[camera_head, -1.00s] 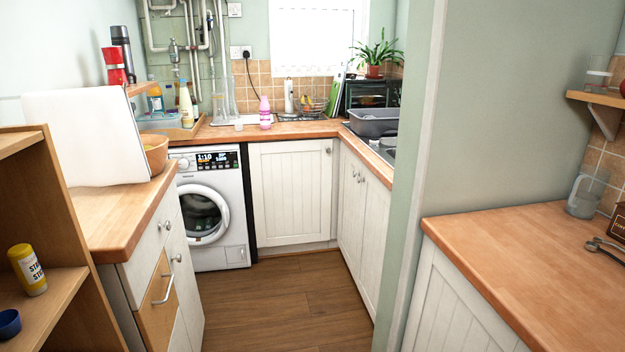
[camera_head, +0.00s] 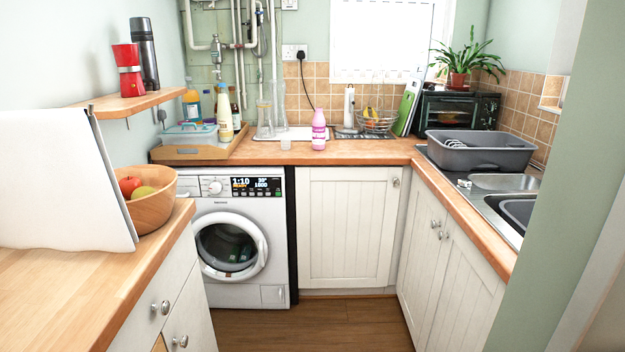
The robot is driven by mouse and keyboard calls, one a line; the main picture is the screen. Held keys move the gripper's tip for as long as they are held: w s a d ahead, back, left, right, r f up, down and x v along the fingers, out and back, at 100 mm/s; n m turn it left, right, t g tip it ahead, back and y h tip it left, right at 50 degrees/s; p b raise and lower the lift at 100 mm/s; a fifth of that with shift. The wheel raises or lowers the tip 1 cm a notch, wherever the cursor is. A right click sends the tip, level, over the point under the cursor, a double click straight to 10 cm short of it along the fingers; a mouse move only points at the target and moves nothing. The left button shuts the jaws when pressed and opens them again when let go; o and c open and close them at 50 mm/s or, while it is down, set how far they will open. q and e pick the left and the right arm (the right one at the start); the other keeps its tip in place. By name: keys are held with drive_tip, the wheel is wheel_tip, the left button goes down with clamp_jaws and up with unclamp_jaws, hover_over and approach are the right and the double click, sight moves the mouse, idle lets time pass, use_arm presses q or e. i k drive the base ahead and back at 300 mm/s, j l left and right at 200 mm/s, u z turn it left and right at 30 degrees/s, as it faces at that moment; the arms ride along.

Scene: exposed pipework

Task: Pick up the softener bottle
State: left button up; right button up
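A washing machine (camera_head: 238,240) stands under the counter at back left. A wooden tray (camera_head: 190,154) with several bottles sits left of the pink bottle. A fruit bowl (camera_head: 150,205) stands on the left counter. The grey dish tub (camera_head: 480,155) is at right. Floor (camera_head: 330,322) between counters is clear.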

sight(318, 126)
drive_tip(key=i, duration=1.45)
drive_tip(key=j+u, duration=0.05)
